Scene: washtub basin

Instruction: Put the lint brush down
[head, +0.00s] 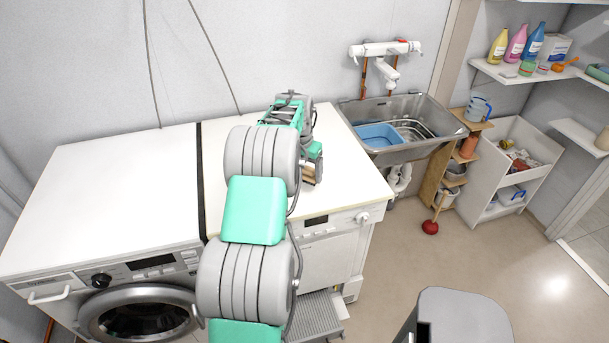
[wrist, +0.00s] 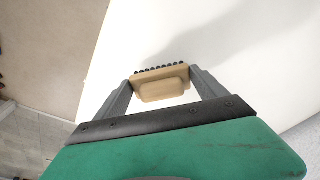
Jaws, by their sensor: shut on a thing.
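The lint brush (wrist: 162,88) has a light wooden body with a row of dark bristle tufts along its far edge in the wrist view. My gripper (wrist: 163,86) is shut on it, with one grey finger at each end. In the head view a small wooden part of the brush (head: 309,175) shows below my wrist, mostly hidden by my arm. It is over the white top (head: 345,165) of the right-hand machine, near the front edge. Whether the brush touches the top, I cannot tell.
The white top of the washing machine (head: 110,190) at left is bare. A metal sink (head: 420,105) with a blue basin (head: 380,135) stands at the back right. Shelves with bottles (head: 515,45) are farther right. The floor shows past the top's edge in the wrist view.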

